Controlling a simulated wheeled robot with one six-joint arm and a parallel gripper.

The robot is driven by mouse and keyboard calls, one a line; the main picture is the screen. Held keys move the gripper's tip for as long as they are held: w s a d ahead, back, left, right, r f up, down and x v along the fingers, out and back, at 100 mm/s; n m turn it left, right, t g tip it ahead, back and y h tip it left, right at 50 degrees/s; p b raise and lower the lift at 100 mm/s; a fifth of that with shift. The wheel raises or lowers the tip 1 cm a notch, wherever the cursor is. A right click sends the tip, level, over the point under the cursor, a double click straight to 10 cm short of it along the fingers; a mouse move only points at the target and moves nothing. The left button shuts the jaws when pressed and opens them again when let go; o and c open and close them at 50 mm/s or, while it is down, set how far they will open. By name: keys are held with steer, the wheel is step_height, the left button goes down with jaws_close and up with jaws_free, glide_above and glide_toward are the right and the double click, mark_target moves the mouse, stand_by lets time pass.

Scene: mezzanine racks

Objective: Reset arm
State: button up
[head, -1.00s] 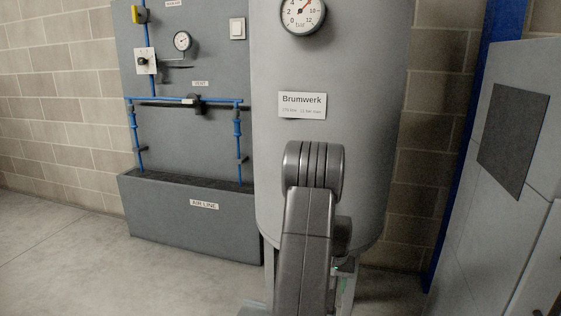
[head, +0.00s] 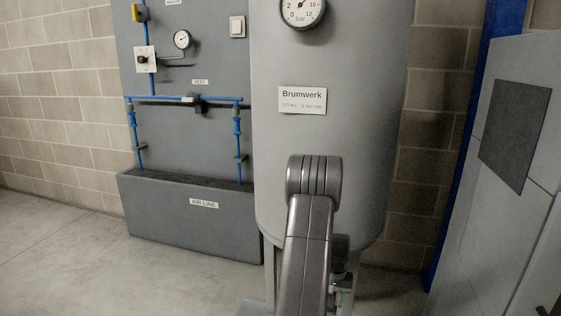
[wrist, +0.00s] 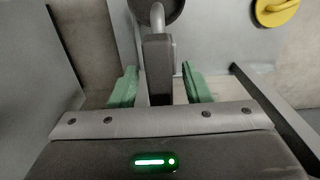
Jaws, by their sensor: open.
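My arm (head: 308,235) stands folded in front of the grey tank in the head view. The end of my arm is mostly hidden low behind it. In the wrist view my gripper (wrist: 160,80) is open, with its two green fingers apart. A dark upright block (wrist: 158,68) with a grey curved rod above it shows between the fingers. I cannot tell whether it touches them or lies beyond.
The grey tank (head: 340,170) with a pressure gauge (head: 302,10) stands close ahead. A grey air-line panel (head: 190,130) with blue pipes is at left, a grey cabinet (head: 500,220) at right. A yellow round part (wrist: 276,10) shows in the wrist view. Floor (head: 70,250) at left is clear.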

steer(key=shift+f+m, duration=0.1)
steer(key=shift+m, duration=0.7)
steer(key=m+b, duration=0.1)
steer(key=m, duration=0.5)
steer(key=shift+m, duration=0.9)
steer(key=shift+r, duration=0.25)
